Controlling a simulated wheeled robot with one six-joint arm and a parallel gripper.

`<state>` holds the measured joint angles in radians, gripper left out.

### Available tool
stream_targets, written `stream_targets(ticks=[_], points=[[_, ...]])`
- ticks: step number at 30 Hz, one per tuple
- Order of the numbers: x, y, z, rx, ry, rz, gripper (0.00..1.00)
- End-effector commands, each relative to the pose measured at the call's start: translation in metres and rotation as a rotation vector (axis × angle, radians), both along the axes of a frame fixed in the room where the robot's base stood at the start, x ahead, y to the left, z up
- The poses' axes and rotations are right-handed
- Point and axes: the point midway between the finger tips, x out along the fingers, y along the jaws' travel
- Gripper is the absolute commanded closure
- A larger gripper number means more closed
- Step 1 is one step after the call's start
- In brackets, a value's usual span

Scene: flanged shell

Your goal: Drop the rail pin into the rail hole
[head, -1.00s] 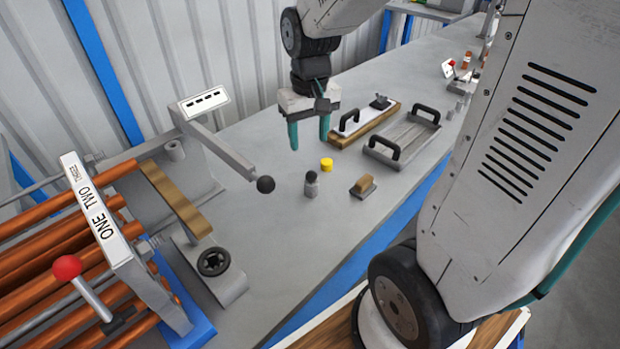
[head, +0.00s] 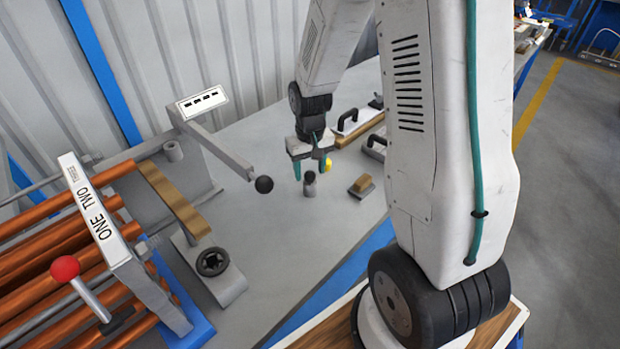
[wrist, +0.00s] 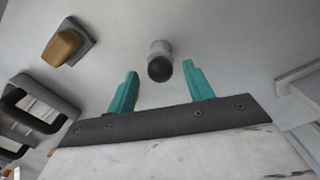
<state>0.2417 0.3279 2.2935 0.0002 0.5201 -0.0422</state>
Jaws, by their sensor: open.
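A small grey pin with a dark round top (head: 310,188), which looks like the rail pin, stands upright on the bench. In the wrist view the pin (wrist: 160,54) shows between and just beyond my fingertips, with its dark top towards me. My gripper (head: 309,170) is open, with teal fingers pointing down over the pin. In the wrist view my gripper (wrist: 160,72) has a wide gap and holds nothing. I cannot surely make out the rail hole; a grey block (head: 232,286) on the left carries a dark ringed socket (head: 212,262).
A wooden-topped block (head: 361,186) lies right of the pin. A yellow cylinder (head: 329,164) is partly hidden behind my gripper. Handled trowels (head: 350,130) lie behind. The bench front is clear.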

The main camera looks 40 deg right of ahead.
Motion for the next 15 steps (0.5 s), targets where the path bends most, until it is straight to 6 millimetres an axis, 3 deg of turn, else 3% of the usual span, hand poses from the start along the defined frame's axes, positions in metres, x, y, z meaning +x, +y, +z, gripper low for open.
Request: stream_targets(ticks=[9,15], points=[[-0.0001,0.0002,-0.0076,0.0,0.0,0.0,0.48],[-0.0001,0.0002,-0.0075,0.0,0.0,0.0,0.97]])
